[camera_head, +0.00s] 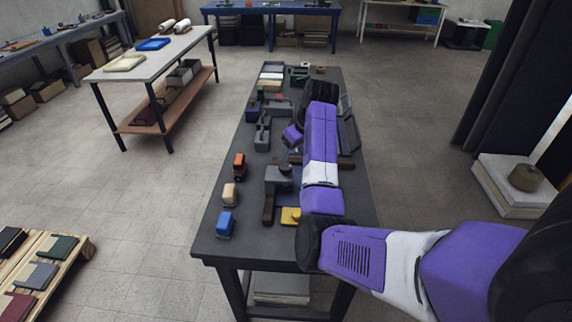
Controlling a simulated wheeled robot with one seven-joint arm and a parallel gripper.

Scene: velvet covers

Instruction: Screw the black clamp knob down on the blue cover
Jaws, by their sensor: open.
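The dark workbench (250,200) runs away from me down the middle of the view. My purple and white arm reaches over it from the lower right. My gripper (290,152) points down near the bench's middle; it is small here and partly hidden by my arm, with its jaws apart. A grey clamp-like block (276,180) stands just nearer to me, with a dark round part (284,168) on top that may be the black knob. A dark blue flat piece (289,197), possibly the blue cover, shows beside it, partly behind my arm. I cannot tell whether knob and cover touch.
A yellow block (291,216) and a brown handle (268,209) lie near the clamp. Blue (225,224), cream (230,194) and orange-red (239,166) items line the left edge. A grey tool (262,134) stands farther back. The bench's near left corner is clear.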

